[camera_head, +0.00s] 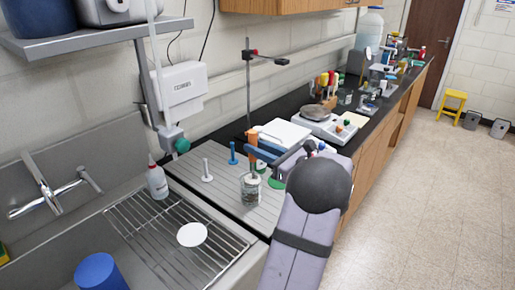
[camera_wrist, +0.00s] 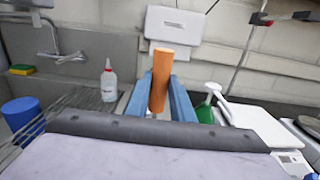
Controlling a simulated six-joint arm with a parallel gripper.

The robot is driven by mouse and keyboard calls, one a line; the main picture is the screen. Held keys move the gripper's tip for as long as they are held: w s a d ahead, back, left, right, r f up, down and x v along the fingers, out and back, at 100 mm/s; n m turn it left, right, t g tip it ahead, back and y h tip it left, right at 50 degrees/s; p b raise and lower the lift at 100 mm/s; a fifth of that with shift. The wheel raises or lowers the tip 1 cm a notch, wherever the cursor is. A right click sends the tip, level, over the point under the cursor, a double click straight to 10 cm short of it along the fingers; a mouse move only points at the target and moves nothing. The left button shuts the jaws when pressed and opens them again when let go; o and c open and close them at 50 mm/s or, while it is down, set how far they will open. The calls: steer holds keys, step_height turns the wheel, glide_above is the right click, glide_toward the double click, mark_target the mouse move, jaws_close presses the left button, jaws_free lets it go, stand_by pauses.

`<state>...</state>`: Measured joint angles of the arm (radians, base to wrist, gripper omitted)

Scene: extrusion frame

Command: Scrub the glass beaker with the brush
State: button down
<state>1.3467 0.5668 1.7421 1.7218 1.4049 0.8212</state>
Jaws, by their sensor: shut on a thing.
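The glass beaker (camera_head: 251,190) stands on the grey ribbed board beside the sink in the head view. The brush has an orange handle (camera_head: 253,138), which stands upright above the beaker. My gripper (camera_head: 256,151), with blue fingers, is shut on this handle. In the wrist view the orange handle (camera_wrist: 160,78) sits between the two blue fingers of my gripper (camera_wrist: 159,92). The brush's lower end appears to be within the beaker mouth, but the glass and the view angle make its depth unclear. The beaker does not show in the wrist view.
A wash bottle (camera_head: 157,182) stands by the sink rack (camera_head: 150,235). A green-based item (camera_wrist: 205,112) is close on the right. A balance (camera_head: 328,127) stands farther back.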

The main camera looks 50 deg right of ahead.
mark_target(256, 137)
steer(key=shift+r+p, duration=1.15)
steer(key=shift+r, duration=0.7)
steer(key=shift+w+f, duration=0.1)
steer(key=shift+w, duration=0.05)
steer(key=shift+w, duration=0.35)
steer(key=shift+f+b, duration=1.65)
steer(key=shift+f, duration=0.4)
steer(key=shift+r+p, duration=1.6)
steer(key=shift+r, duration=0.55)
steer(key=shift+a+f, duration=0.1)
